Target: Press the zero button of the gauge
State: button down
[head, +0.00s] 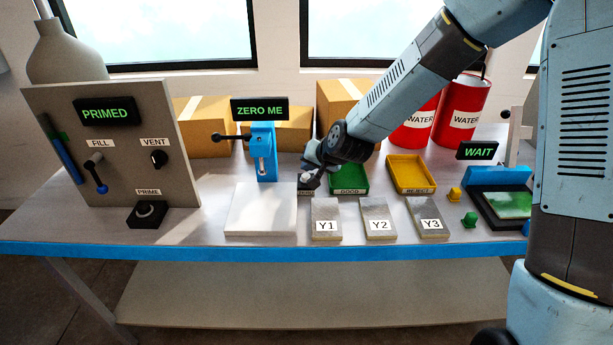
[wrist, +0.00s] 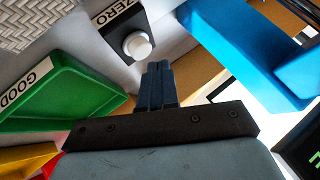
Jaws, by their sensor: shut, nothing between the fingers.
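The gauge (head: 262,155) is a blue stand on the table, and its display (head: 260,109) reads ZERO ME. The zero button (wrist: 138,46) is a round white cap on a black box beside a ZERO label (wrist: 116,20) in the wrist view. In the head view my gripper mostly hides that button. My gripper (head: 309,182) is low over the table, just right of the gauge. Its fingers (wrist: 157,66) are shut and empty, with tips close to the button in the wrist view; I cannot tell whether they touch it.
A green GOOD tray (head: 350,191) and a yellow REJECT tray (head: 411,188) are right of my gripper. A white slab (head: 262,210) lies before the gauge. Blocks Y1 (head: 326,209), Y2 (head: 377,210) and Y3 (head: 427,209) line the front. Cardboard boxes (head: 205,117) stand behind.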

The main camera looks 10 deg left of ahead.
aim_at(308, 177)
jog(key=shift+f, duration=0.15)
jog(key=shift+f, duration=0.2)
jog(key=shift+f, duration=0.55)
dwell(1.0)
jog(key=shift+r, duration=0.1)
jog(key=shift+s+r, duration=0.1)
jog(key=shift+r, duration=0.8)
jog(key=shift+r, duration=2.5)
